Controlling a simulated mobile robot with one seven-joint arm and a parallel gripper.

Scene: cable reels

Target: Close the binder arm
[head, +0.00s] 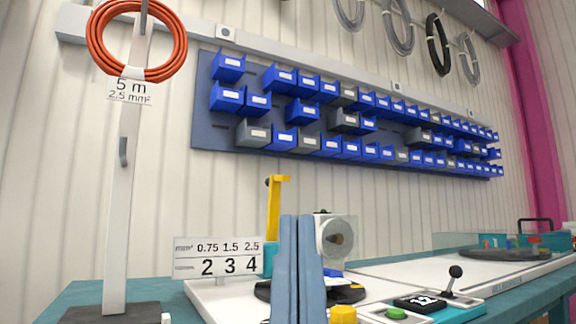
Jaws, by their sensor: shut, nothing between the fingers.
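My gripper (297,220) shows as two blue-grey fingers side by side, shut with nothing held, in front of the bench at the bottom centre. The fingers cover part of a black disc (263,291) and a white roll holder (337,240).
A white post (120,210) with an orange cable coil (172,35) stands at left. A joystick box (452,290), green button (396,313) and yellow knob (343,314) are at lower right. Blue bins (285,139) line the wall.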

